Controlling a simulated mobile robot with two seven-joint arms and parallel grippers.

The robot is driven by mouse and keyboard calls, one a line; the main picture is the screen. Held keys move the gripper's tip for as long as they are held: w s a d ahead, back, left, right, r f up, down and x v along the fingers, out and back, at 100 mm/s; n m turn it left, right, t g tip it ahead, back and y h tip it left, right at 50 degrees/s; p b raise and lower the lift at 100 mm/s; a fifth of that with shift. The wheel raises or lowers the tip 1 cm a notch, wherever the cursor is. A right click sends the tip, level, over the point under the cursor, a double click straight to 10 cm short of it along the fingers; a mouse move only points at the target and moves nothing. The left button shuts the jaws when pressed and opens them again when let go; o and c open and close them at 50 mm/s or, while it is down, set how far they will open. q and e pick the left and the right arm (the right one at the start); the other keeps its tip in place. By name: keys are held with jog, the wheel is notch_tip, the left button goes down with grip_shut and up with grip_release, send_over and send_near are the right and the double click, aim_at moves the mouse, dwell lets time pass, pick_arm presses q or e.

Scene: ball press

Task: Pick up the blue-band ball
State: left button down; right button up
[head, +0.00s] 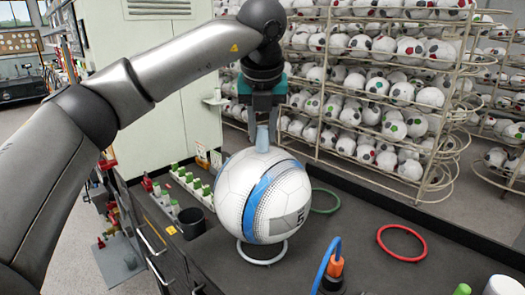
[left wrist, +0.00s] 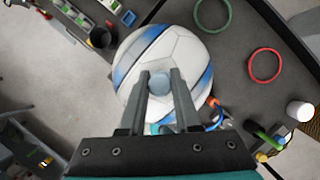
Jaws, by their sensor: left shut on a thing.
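The blue-band ball (head: 234,196) is white with a blue band and a dark patch. It sits on or just over a white ring (head: 263,262) on the dark bench; I cannot tell if they touch. A blue-grey knob (head: 262,140) stands on the ball's top. My left gripper (head: 263,122) points straight down above the ball, shut on the knob. In the left wrist view the two fingers (left wrist: 161,85) flank the round knob (left wrist: 160,84), with the ball (left wrist: 182,52) beneath. My right gripper is not in view.
A green ring (head: 323,203) and a red ring (head: 402,243) lie flat on the bench to the right. A black cup (head: 191,223) and small green-topped bottles (head: 190,180) stand left. An orange-and-blue tool (head: 333,268) is in front. Racks of balls (head: 380,90) stand behind.

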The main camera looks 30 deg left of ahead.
pick_arm(q)
notch_tip(320, 180, up, 14)
jog(key=p, duration=0.1)
jog(key=shift+r+p, duration=0.25)
jog(key=shift+p, duration=0.1)
dwell(0.9)
